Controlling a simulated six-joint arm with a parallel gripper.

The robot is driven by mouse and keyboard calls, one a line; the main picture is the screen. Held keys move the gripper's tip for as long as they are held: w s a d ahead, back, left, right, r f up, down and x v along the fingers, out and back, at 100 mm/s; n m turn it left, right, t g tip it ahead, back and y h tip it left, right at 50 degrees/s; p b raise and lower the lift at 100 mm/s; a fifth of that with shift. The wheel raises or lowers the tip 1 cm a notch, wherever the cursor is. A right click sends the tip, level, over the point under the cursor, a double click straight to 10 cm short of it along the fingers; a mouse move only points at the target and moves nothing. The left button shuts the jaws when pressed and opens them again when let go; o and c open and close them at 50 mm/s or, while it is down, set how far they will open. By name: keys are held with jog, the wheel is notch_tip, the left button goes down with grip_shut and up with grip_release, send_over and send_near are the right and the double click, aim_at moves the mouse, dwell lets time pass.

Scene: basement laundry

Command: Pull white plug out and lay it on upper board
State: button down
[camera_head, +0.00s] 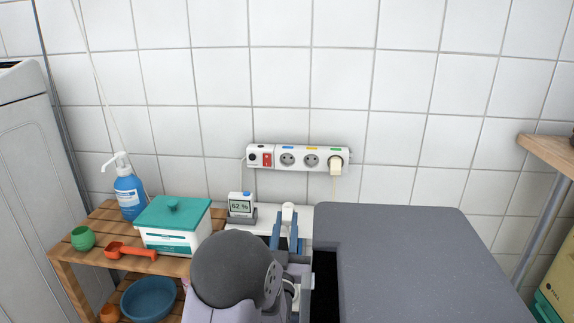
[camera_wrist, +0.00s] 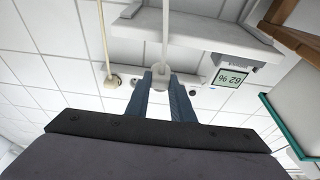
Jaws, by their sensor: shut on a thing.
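The white plug (camera_head: 288,211) is between the blue fingers of my gripper (camera_head: 287,228), which is shut on it. In the wrist view my gripper (camera_wrist: 161,78) shows a pale cord (camera_wrist: 165,35) running from between the fingers to the top edge. The plug is apart from the power strip (camera_head: 297,147) on the wall; the strip's two middle sockets look empty. A cream plug (camera_head: 336,163) with a hanging cord sits in the right socket. A white board (camera_head: 266,225) lies below the strip, behind my gripper. The wooden rack's upper board (camera_head: 105,228) is at left.
A 62 % display (camera_head: 240,205) stands on the white board. A teal-lidded tub (camera_head: 172,222), blue pump bottle (camera_head: 129,190), orange scoop (camera_head: 128,251) and green cup (camera_head: 82,238) stand on the rack. A grey panel (camera_head: 420,250) fills the lower right.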

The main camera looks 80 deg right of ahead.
aim_at(287, 236)
jog(key=shift+f+b, duration=1.85)
jog(key=shift+f, duration=0.15)
jog(key=c, duration=1.7)
grip_release()
jog(key=shift+a, duration=0.1)
jog(key=shift+a+p, duration=1.3)
jog(key=shift+a, duration=1.6)
